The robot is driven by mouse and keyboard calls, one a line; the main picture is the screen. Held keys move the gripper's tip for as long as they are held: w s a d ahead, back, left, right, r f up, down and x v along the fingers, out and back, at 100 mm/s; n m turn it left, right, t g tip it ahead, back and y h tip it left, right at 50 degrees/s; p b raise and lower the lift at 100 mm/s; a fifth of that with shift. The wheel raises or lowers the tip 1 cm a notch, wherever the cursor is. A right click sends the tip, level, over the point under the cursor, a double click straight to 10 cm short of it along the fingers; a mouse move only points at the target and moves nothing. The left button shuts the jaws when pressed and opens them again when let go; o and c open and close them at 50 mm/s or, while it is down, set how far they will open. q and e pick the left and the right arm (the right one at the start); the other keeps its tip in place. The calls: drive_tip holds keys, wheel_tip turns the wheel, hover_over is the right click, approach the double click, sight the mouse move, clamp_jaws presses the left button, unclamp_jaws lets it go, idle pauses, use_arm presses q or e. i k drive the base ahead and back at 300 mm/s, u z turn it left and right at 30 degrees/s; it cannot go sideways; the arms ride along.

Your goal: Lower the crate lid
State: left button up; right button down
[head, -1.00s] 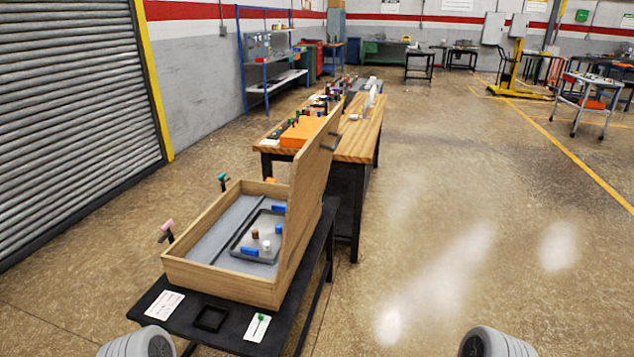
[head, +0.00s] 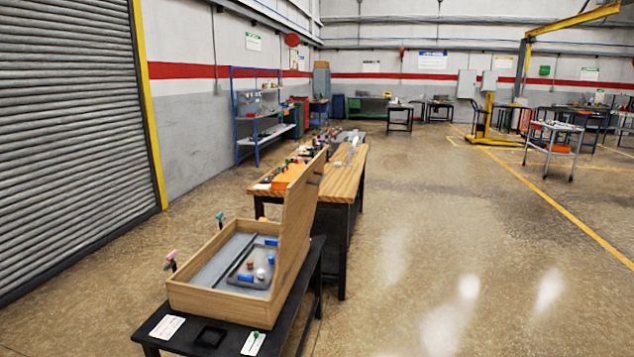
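The wooden crate (head: 222,302) stands on a low black table (head: 170,344) left of the middle. Its wooden lid (head: 297,222) stands raised at the crate's right side, tilted a little to the right, with a dark handle on its outer face. Inside the crate are a grey tray with several small items, among them blue blocks, a brown piece and a white piece. Neither of my grippers shows in the head view.
On the black table's front lie two white cards (head: 167,327) and a small black square frame (head: 209,336). A long wooden workbench (head: 342,180) stands behind the crate. The floor to the right (head: 440,260) is clear. A roller shutter (head: 70,130) stands at the left.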

sight(300, 197)
drive_tip(key=z, duration=0.3)
drive_tip(key=i, duration=0.95)
drive_tip(key=u, duration=0.1)
